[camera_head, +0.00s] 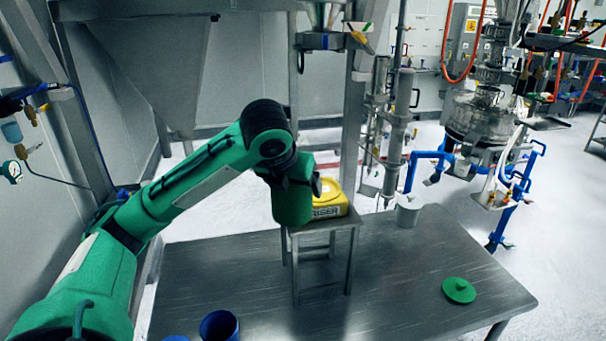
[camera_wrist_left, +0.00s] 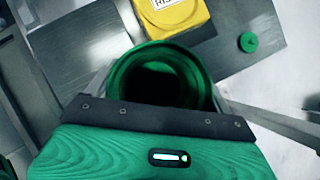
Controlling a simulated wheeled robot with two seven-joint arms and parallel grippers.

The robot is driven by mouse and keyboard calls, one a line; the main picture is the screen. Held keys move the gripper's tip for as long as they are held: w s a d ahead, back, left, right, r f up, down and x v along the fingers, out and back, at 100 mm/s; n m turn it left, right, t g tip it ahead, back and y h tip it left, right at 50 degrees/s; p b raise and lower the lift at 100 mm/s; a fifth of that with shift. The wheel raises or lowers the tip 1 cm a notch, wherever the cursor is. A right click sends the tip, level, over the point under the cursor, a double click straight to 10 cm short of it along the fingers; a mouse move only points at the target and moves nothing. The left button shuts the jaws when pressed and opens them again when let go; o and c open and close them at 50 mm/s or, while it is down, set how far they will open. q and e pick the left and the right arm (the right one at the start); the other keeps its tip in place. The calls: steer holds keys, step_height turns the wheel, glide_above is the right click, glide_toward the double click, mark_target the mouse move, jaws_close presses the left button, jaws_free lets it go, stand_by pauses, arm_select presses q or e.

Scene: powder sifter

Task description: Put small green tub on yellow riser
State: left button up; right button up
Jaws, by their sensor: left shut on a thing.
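The small green tub (camera_wrist_left: 158,82) is open at the top and seen from above in the left wrist view, with a dark inside. My left gripper (camera_head: 292,192) is shut on it and holds it close to the riser. The yellow riser (camera_head: 331,203) carries a white label and sits on a small metal stand (camera_head: 341,227). It also shows in the left wrist view (camera_wrist_left: 186,17), just beyond the tub's far rim. In the head view my arm and hand cover part of the riser's left side. My right gripper is not in view.
The stand is on a metal table (camera_head: 400,275). A green lid (camera_head: 459,290) lies at the right, a light grey cup (camera_head: 409,211) stands at the back edge, and a blue tub (camera_head: 219,326) is at the front. The table between stand and lid is clear.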

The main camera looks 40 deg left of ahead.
arm_select(q)
steer(key=w+a+p, duration=0.1)
steer(key=w+p, duration=0.1)
steer(key=w, duration=0.3)
steer(key=w+a+f+p, duration=0.1)
steer(key=w+p, duration=0.2)
steer(key=w, duration=0.3)
steer(key=w+a+f+p, duration=0.1)
steer(key=w+a+p, duration=0.1)
steer(key=w, duration=0.3)
steer(key=shift+w+a+f+p, duration=0.1)
steer(key=shift+w+p, duration=0.1)
steer(key=shift+p, duration=0.55)
steer(key=shift+f, duration=0.6)
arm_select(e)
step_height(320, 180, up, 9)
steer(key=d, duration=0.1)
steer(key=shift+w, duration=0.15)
arm_select(q)
steer(key=shift+f, duration=0.15)
